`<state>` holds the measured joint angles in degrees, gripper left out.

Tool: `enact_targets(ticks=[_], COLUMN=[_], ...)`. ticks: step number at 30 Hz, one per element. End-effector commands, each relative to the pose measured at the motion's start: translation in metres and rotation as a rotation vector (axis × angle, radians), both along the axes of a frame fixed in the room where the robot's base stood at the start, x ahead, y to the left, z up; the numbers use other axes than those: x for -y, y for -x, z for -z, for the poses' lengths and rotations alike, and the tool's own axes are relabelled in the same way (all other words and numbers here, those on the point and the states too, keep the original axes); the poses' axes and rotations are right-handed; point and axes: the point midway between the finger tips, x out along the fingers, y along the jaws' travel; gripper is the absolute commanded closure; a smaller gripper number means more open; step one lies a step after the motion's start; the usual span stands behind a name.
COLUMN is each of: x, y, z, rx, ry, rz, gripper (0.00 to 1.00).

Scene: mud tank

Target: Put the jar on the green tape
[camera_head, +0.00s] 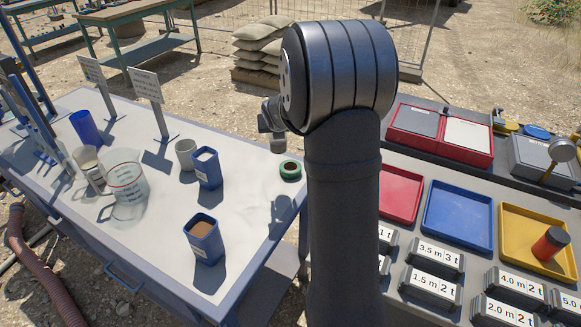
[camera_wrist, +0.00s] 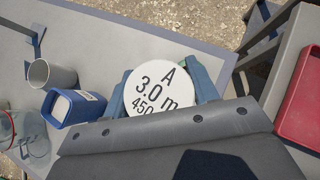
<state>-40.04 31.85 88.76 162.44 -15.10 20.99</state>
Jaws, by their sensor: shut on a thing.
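The jar (camera_wrist: 158,86) shows from above in the wrist view as a round white lid printed "A 3.0 m 450". My gripper (camera_wrist: 162,92) is shut on it, with one blue finger on each side. The green tape (camera_head: 290,177) is a small roll lying flat near the right edge of the white table in the head view. In the head view only a grey part of my gripper (camera_head: 278,143) shows, left of my arm and above the tape in the picture. My arm hides the jar there.
Blue square containers (camera_head: 207,167) (camera_head: 204,238), a grey cup (camera_head: 186,154), a clear beaker (camera_head: 128,184) and sign stands (camera_head: 149,88) are on the table (camera_head: 245,240). Red (camera_head: 402,194), blue (camera_head: 458,214) and yellow (camera_head: 513,225) trays lie right of my arm.

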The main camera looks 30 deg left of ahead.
Motion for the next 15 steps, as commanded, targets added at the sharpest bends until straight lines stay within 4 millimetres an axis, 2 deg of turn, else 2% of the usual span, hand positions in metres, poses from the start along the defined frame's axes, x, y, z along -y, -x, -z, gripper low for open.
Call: enact_targets(ticks=[1,6,9,12,15], x=[0.024,0.083,0.107,0.122,0.124], y=[-0.016,-0.049,-0.060,-0.067,-0.069], z=[-0.001,-0.001,-0.001,0.000,0.002], rx=[0.001,0.002,0.003,0.003,0.002], ry=[-0.002,-0.002,-0.001,-0.001,-0.002], rz=[0.040,0.136,0.173,0.195,0.204], gripper=[0.84,0.84,0.84,0.84,0.84])
